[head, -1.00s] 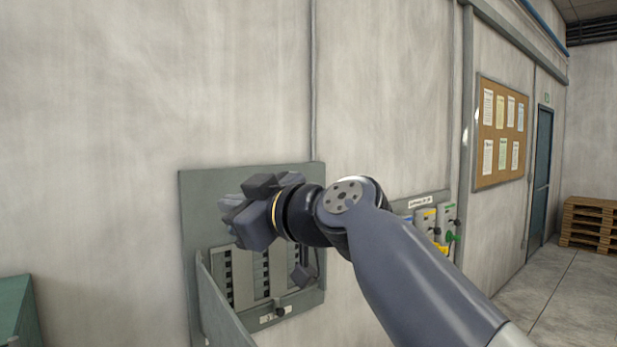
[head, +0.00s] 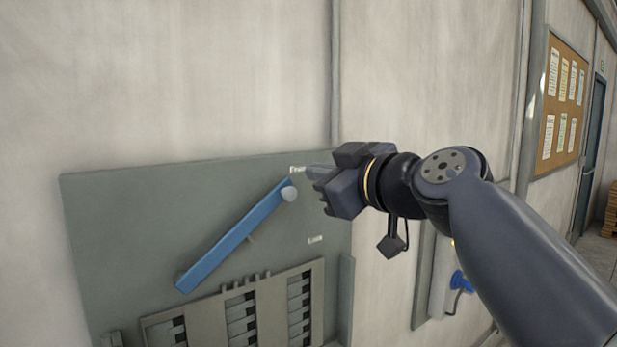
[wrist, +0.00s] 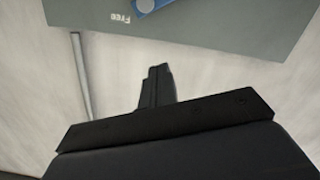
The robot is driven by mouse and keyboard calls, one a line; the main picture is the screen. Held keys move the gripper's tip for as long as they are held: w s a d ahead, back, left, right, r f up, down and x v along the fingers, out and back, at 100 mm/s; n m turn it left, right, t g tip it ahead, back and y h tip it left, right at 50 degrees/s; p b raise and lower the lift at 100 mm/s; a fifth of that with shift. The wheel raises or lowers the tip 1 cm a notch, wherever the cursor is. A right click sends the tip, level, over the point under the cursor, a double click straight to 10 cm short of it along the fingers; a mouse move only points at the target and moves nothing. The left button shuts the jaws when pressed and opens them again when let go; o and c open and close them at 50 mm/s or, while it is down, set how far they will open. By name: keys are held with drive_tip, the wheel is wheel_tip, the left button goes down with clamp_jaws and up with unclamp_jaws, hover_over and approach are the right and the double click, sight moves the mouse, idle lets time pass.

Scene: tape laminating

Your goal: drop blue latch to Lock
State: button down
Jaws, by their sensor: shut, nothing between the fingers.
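The blue latch (head: 235,235) is a long bar on a grey-green panel (head: 110,215). It slants from lower left up to the right, with its pale round end (head: 290,194) just below the "Free" label (head: 297,170). The "Lock" label (head: 315,239) is lower on the panel's right side. My gripper (head: 318,185) is shut and empty, just right of the latch's upper end. In the wrist view the shut fingers (wrist: 157,85) point toward the panel, with part of the blue latch (wrist: 150,4) at the top edge.
Slotted grey racks (head: 240,310) sit below the latch on the panel. A smaller wall unit with a blue plug (head: 461,281) is to the right, behind my arm. A corkboard (head: 562,105) hangs further right. The wall above the panel is bare.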

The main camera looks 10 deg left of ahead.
sight(294, 186)
drive_tip(key=shift+w, duration=0.4)
drive_tip(key=shift+s, duration=0.1)
drive_tip(key=w+a+f+p, duration=0.4)
drive_tip(key=w+a+p, duration=0.1)
drive_tip(key=w, duration=0.3)
drive_tip(key=shift+w+a, duration=0.3)
drive_tip(key=shift+a, duration=0.55)
drive_tip(key=shift+f, duration=0.1)
drive_tip(key=shift+f, duration=0.1)
